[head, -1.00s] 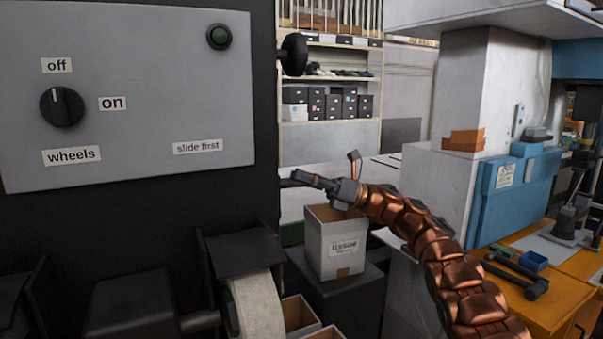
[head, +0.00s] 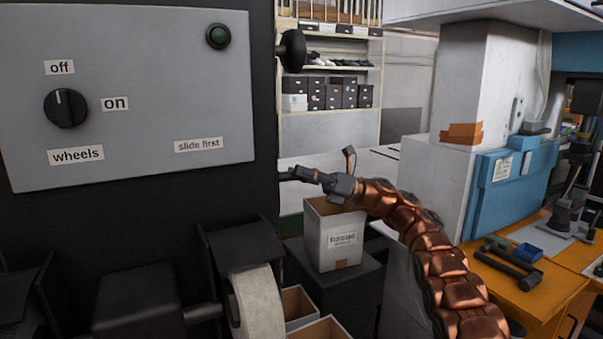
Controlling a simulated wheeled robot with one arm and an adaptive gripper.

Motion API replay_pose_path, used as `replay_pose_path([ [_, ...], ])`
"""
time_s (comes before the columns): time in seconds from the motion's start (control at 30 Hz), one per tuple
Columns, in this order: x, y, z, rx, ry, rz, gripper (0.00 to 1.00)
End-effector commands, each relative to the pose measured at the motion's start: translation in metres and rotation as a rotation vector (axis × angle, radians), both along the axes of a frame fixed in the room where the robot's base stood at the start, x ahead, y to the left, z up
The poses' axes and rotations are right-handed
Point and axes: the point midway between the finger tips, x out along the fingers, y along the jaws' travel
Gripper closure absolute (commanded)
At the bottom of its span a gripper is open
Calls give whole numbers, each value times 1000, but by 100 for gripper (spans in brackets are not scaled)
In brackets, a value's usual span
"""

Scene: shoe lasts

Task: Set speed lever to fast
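No lever labelled speed or fast shows in the head view. The grey control panel (head: 150,120) at the left carries a black rotary knob (head: 65,108) labelled off, on and wheels, with its mark pointing up toward off. A black round knob (head: 291,50) sticks out from the right side of the dark machine. My gripper (head: 288,175) is to the right of the machine, below that knob, pointing left. Its fingers are small and partly against the dark machine, so their opening is unclear.
A white box (head: 334,238) stands on a dark block below my gripper. A pale wheel (head: 257,300) and open cartons (head: 299,303) are at the lower middle. An orange bench (head: 545,285) with tools and a blue machine (head: 500,195) are at the right.

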Motion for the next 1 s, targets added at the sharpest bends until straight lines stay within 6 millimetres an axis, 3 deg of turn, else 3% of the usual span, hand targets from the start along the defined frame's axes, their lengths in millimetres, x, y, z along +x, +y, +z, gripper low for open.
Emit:
replay_pose_path([
  [0.37, 1, -3, 0, 1, -1, -1, 50],
  [0.73, 8, -48, -18, 1, -2, -1, 50],
  [1.0, 11, -65, -25, 2, 1, 0, 50],
])
